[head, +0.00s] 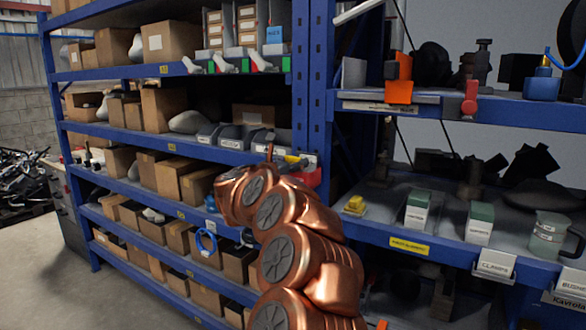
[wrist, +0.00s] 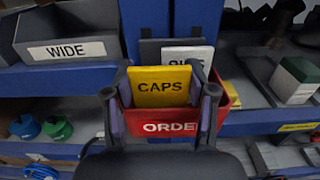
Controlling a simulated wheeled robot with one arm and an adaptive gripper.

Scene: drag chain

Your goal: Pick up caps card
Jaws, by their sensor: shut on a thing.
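The caps card (wrist: 160,86) is a yellow card with the word CAPS, upright in the wrist view. My gripper (wrist: 160,93) has a dark finger at each side edge of the card and is shut on it. A red box (wrist: 172,126), its visible letters reading ORDE, is close around or behind the card's lower part. I cannot tell whether the card's bottom edge is inside it. In the head view the card shows as a small yellow patch (head: 296,160) beyond my copper arm, which hides most of the gripper.
A white card (wrist: 187,55) stands behind the caps card, its word partly hidden. A grey bin labelled WIDE (wrist: 68,36) is to the left. White-and-green boxes (head: 417,211) stand on the right shelf. Blue shelf posts (head: 320,90) rise close to the arm.

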